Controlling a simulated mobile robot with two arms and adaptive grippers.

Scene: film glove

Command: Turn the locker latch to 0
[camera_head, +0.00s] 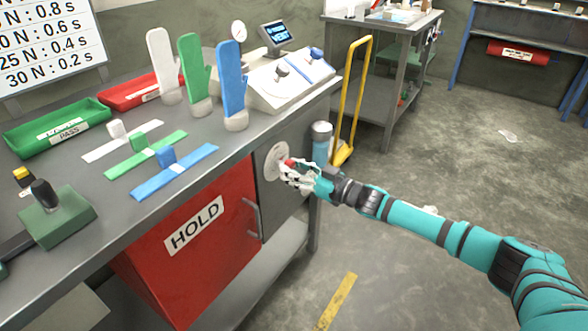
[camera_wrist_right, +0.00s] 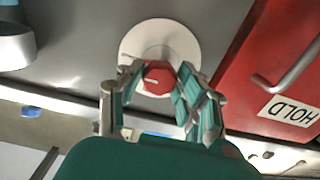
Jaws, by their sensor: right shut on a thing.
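The locker latch is a red knob (camera_wrist_right: 157,77) on a round pale dial plate (camera_wrist_right: 162,37), set in the grey panel beside the red HOLD door. The plate also shows in the head view (camera_head: 271,157). My right gripper (camera_head: 290,171) reaches in from the right and is shut on the red knob. In the wrist view its fingers (camera_wrist_right: 158,84) stand on both sides of the knob. A short pale line shows on the knob's face. I cannot read any figures on the plate. My left gripper is not in view.
The red HOLD door (camera_head: 185,262) with its grey bar handle (camera_head: 252,218) is left of the latch. A blue-grey bottle (camera_head: 321,145) and a yellow trolley frame (camera_head: 349,95) stand right of it. Glove forms and trays occupy the bench above. The floor at right is mostly clear.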

